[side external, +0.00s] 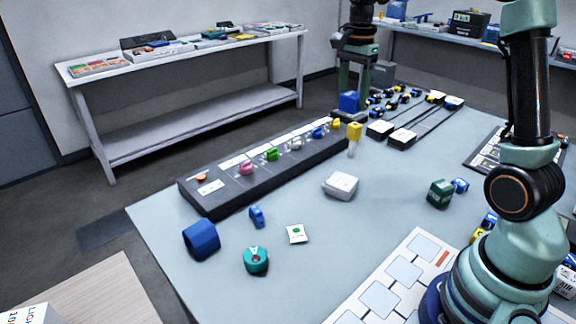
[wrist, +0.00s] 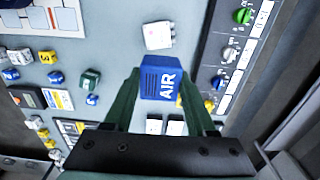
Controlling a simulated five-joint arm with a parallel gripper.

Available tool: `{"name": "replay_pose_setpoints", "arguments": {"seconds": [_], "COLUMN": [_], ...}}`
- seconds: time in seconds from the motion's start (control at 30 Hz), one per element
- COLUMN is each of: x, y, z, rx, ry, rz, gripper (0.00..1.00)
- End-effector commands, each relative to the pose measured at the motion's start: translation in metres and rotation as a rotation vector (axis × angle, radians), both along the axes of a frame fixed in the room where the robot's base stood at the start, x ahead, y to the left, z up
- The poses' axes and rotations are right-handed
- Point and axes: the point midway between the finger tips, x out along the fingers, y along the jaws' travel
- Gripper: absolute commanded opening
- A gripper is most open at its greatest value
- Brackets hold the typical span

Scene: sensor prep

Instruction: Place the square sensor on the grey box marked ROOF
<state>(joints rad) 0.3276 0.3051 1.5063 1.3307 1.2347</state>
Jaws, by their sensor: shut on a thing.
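My gripper (side external: 352,90) is at the back of the table in the side view, above the surface. In the wrist view my gripper (wrist: 160,76) is shut on a blue block (wrist: 161,82) lettered AIR, one finger on each side. The side view shows the blue block (side external: 348,102) at the fingertips. A pale grey-white box (side external: 341,185) lies mid-table, clear of the gripper; the wrist view shows it too (wrist: 158,35). A flat white square with a green dot (side external: 297,234) lies nearer the front. I cannot read ROOF anywhere, nor tell which piece is the square sensor.
A long dark rack (side external: 262,165) with coloured pieces runs along the left. White-topped dark strips (side external: 402,138) lie at the back.

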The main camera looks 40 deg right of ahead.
Motion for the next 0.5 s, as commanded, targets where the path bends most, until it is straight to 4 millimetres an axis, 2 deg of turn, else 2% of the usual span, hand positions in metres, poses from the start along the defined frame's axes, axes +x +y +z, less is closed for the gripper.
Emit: {"name": "replay_pose_setpoints", "arguments": {"seconds": [0.07,0.17,0.5], "x": [-0.002,-0.003,-0.003], "y": [0.008,0.011,0.011], "z": [-0.002,-0.015,-0.097], "rx": [0.0,0.001,0.002], "ry": [0.0,0.003,0.005], "rz": [-0.004,-0.009,-0.009], "gripper": [0.0,0.0,0.0]}}
